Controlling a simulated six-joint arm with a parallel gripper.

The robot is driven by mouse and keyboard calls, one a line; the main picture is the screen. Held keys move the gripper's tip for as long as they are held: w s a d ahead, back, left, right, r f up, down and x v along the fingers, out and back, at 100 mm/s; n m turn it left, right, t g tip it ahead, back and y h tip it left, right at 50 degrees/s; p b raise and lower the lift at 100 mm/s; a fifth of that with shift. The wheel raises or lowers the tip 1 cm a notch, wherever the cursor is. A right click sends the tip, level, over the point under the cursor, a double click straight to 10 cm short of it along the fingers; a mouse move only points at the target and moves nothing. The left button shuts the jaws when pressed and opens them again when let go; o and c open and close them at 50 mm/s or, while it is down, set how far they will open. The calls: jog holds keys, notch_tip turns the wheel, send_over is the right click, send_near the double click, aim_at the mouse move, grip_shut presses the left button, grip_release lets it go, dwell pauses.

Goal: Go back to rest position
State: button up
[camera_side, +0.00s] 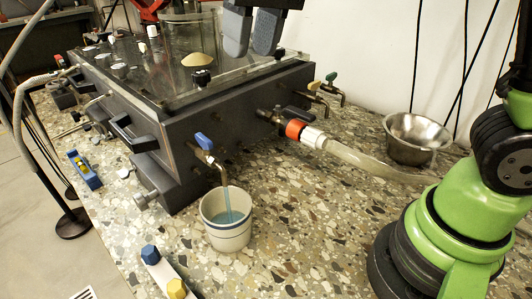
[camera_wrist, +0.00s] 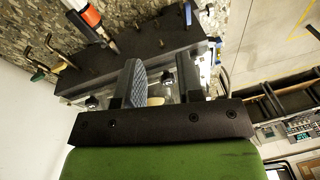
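My gripper (camera_side: 251,48) hangs above the right part of the seepage tank (camera_side: 190,130), pointing down. Its two grey pads stand apart with a gap between them. In the wrist view my gripper (camera_wrist: 159,68) shows both fingers apart with nothing held between them. The tank is a dark box with a clear top section. A tap with a blue handle (camera_side: 203,141) is on its front, and bluish water runs from the spout into a white cup (camera_side: 226,236). The cup stands upright on the speckled counter. Part of the tank's back is hidden by my gripper.
A metal bowl (camera_side: 415,140) stands right of the tank, near a clear hose (camera_side: 365,161) with an orange fitting. A blue level (camera_side: 84,170) lies at the left counter edge. A white strip with blue and yellow knobs (camera_side: 165,273) lies in front. Black cables hang at right.

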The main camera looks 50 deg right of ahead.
jog(key=s+d+f+m+t, duration=0.1)
jog(key=s+d+t, duration=0.4)
jog(key=s, duration=0.9)
jog(key=shift+s+d+m+y, duration=0.35)
jog(key=shift+d+m, duration=0.35)
jog(key=shift+d, duration=0.5)
